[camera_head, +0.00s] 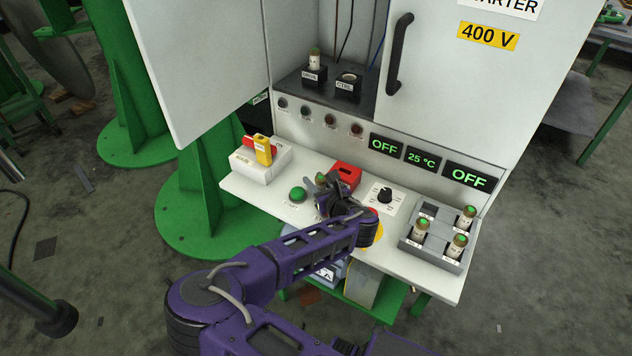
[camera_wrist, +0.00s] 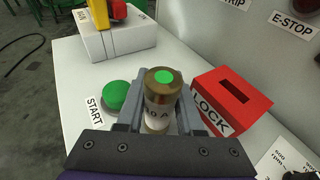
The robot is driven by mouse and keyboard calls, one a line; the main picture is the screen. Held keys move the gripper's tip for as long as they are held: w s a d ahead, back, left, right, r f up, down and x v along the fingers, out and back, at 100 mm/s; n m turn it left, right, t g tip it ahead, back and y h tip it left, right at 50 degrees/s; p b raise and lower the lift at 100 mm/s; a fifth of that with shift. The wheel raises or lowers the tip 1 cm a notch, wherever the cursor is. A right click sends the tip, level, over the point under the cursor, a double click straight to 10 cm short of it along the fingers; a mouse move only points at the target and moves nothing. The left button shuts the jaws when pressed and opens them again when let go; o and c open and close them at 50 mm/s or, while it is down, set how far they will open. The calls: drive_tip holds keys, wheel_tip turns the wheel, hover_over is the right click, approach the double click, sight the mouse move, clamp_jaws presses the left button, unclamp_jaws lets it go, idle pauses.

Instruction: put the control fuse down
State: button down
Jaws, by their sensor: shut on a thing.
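My gripper (camera_wrist: 158,115) is shut on a fuse (camera_wrist: 161,100) with a brass cap, a green dot on top and a white label that is only partly readable. The fuse stands upright between the fingers above the white work shelf, between the green START button and the red LOCK box. In the head view my gripper (camera_head: 326,185) hides most of it. The grey fuse tray (camera_head: 440,252) at the shelf's right holds 3 fuses (camera_head: 421,231); its back-left compartment looks empty. In the cabinet, the black CTRL holder (camera_head: 347,88) looks empty, and the holder beside it carries a fuse (camera_head: 314,59).
The red LOCK box (camera_head: 346,175) is close beside my gripper. The START button (camera_head: 298,194), a rotary knob (camera_head: 385,195) and a switch box (camera_head: 262,158) with a yellow and red handle stand on the shelf. The open cabinet door (camera_head: 200,60) is at left.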

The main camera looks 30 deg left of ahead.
drive_tip(key=c, duration=0.5)
unclamp_jaws()
drive_tip(key=shift+f, duration=0.1)
drive_tip(key=shift+c, duration=0.2)
